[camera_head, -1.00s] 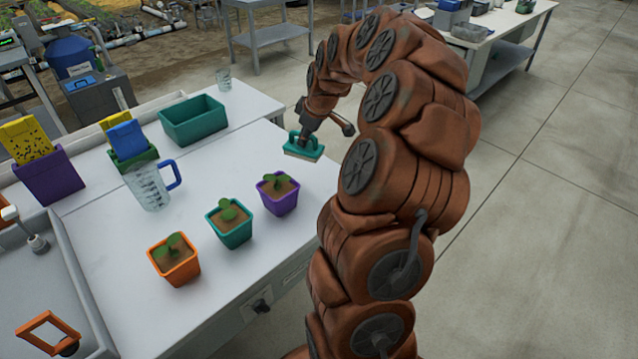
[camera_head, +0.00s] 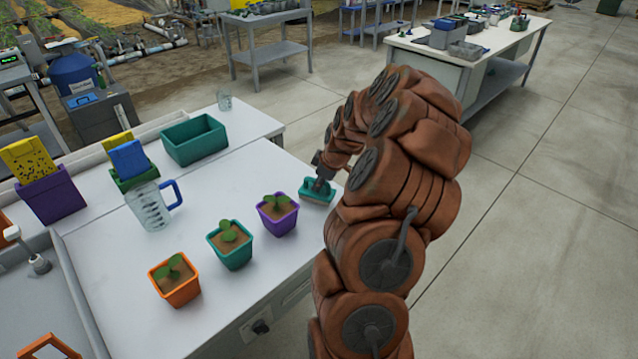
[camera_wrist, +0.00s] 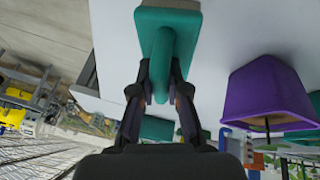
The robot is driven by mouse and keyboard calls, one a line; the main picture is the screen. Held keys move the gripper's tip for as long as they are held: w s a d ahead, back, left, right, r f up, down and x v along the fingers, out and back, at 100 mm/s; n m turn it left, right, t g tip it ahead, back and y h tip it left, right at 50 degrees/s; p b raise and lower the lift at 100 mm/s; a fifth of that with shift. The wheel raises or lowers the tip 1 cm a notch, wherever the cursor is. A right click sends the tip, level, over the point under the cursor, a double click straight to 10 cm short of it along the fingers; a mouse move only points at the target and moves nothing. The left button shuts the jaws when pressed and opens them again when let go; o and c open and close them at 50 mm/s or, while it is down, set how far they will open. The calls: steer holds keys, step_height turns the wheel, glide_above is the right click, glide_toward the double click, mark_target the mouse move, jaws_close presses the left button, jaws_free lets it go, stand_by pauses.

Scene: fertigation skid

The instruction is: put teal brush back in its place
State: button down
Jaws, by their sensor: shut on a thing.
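The teal brush (camera_head: 317,191) is at the right side of the white bench top, behind and right of the purple pot (camera_head: 278,214). My gripper (camera_head: 321,180) is shut on its handle from above. In the wrist view the fingers (camera_wrist: 160,88) clasp the handle of the brush (camera_wrist: 168,20), with its flat teal block beyond them. I cannot tell whether the brush touches the bench. The purple pot also shows in the wrist view (camera_wrist: 265,95), to the right and apart from the brush.
A teal pot (camera_head: 230,246) and an orange pot (camera_head: 175,281), each with a seedling, stand left of the purple pot. A green bin (camera_head: 195,140), a measuring jug (camera_head: 150,207) and a purple holder (camera_head: 52,196) stand further back. Bench top between the bin and brush is clear.

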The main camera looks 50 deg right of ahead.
steer(key=shift+f, duration=0.45)
steer(key=shift+f, duration=0.25)
steer(key=c, duration=1.2)
jaws_free()
steer(key=shift+r, duration=0.2)
